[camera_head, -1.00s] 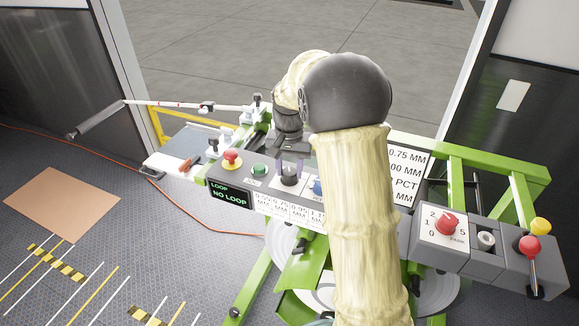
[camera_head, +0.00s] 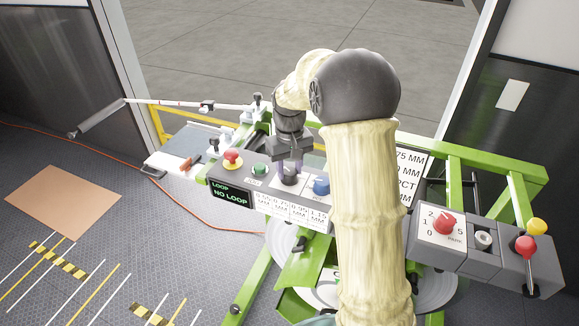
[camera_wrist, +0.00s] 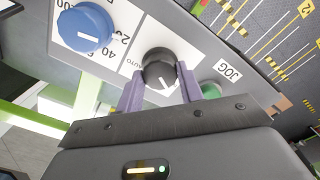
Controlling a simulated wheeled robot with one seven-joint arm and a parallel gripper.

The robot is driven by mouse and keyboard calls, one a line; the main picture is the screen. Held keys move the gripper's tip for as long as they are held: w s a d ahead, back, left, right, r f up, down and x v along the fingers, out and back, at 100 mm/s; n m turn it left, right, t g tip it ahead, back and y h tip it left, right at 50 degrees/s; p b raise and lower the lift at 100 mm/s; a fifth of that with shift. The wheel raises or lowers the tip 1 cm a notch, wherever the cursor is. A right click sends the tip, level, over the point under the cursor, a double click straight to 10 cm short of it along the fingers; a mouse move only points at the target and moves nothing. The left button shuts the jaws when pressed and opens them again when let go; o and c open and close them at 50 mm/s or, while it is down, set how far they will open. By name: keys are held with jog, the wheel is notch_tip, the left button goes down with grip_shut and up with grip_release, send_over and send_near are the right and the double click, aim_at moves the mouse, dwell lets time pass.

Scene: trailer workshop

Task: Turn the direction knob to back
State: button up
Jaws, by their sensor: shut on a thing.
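A black knob (camera_head: 289,180) sits on the grey control panel, between a green button and a blue knob. In the wrist view the black knob (camera_wrist: 158,66) shows a white pointer line directed down toward my gripper's body. My gripper (camera_head: 289,168) is over it, and in the wrist view its two purple fingers (camera_wrist: 160,84) stand on opposite sides of the knob, shut on it. An "AUTO" mark shows beside the knob in the wrist view. I cannot make out a "back" mark.
The blue knob (camera_head: 321,186) is close on the right of my gripper. A red dial (camera_head: 446,223) and levers are farther right.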

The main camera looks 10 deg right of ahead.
jog(key=shift+r, duration=0.1)
jog(key=o, duration=1)
notch_tip(320, 180, up, 17)
jog(key=b, duration=0.2)
jog(key=shift+r, duration=0.2)
jog(key=m+t, duration=0.1)
send_near(289, 171)
jog(key=s+f, duration=0.2)
jog(key=s, duration=0.5)
jog(key=s+f+m+t, duration=0.1)
jog(key=s+f, duration=0.8)
jog(key=s, duration=0.4)
jog(key=shift+d+f+t, duration=0.15)
jog(key=shift+f+t, duration=0.15)
